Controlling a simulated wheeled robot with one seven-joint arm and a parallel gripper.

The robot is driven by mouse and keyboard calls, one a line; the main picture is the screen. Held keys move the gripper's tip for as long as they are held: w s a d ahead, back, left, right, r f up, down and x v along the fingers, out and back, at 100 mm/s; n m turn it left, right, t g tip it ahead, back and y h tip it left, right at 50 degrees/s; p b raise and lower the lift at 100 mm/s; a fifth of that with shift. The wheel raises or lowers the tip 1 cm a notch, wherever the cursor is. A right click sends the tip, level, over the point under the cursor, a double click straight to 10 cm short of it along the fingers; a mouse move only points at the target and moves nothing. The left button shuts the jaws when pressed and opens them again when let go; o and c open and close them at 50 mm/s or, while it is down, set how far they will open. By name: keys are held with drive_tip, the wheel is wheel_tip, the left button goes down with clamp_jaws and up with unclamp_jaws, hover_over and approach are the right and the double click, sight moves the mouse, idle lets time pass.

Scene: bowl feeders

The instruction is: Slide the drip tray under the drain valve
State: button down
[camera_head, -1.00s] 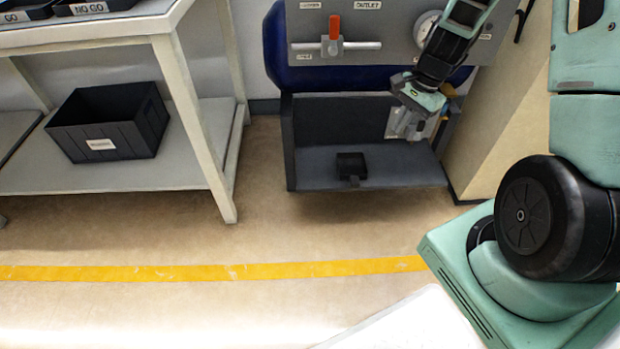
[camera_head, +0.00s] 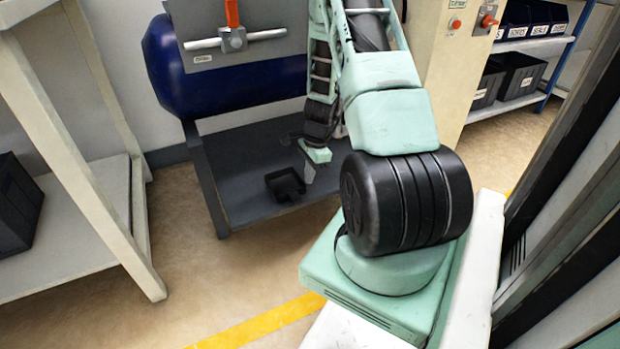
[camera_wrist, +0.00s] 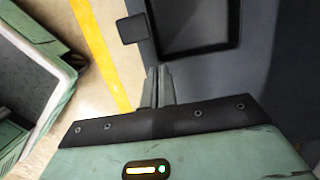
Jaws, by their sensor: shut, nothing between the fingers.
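The drip tray (camera_head: 285,186) is a small black square tray lying flat on the dark grey shelf (camera_head: 250,205) under the blue tank. In the wrist view the tray (camera_wrist: 200,47) is at the top, with a square tab (camera_wrist: 132,29) at its left side. My gripper (camera_head: 309,175) is low over the shelf, just right of the tray. Its fingers (camera_wrist: 160,75) are together and empty, close to the tray's near edge; I cannot tell if they touch it. A red-handled valve (camera_head: 233,40) is on the panel; no drain valve is clearly identifiable under the tank.
The blue tank (camera_head: 190,75) hangs above the shelf. A pale workbench (camera_head: 60,110) with a black bin (camera_head: 12,205) stands at left. A beige cabinet (camera_head: 450,60) and blue rack (camera_head: 545,48) are at right. A yellow line (camera_head: 265,322) crosses the open floor.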

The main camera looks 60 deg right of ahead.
sight(287, 193)
drive_tip(key=w+a+b, duration=0.1)
drive_tip(key=a, duration=0.1)
drive_tip(key=w+a+b, duration=0.1)
drive_tip(key=a, duration=0.1)
drive_tip(key=w+a+b, duration=0.1)
drive_tip(key=a, duration=0.1)
drive_tip(key=shift+w+f, duration=0.2)
drive_tip(key=shift+w, duration=0.2)
drive_tip(key=shift+w+a+f+b, duration=0.1)
drive_tip(key=shift+w+a+b, duration=0.05)
drive_tip(key=shift+a+b, duration=0.25)
drive_tip(key=shift+d+f+b, duration=0.1)
drive_tip(key=shift+f+b, duration=0.15)
drive_tip(key=shift+b, duration=0.2)
drive_tip(key=shift+f, duration=0.1)
drive_tip(key=shift+f, duration=0.25)
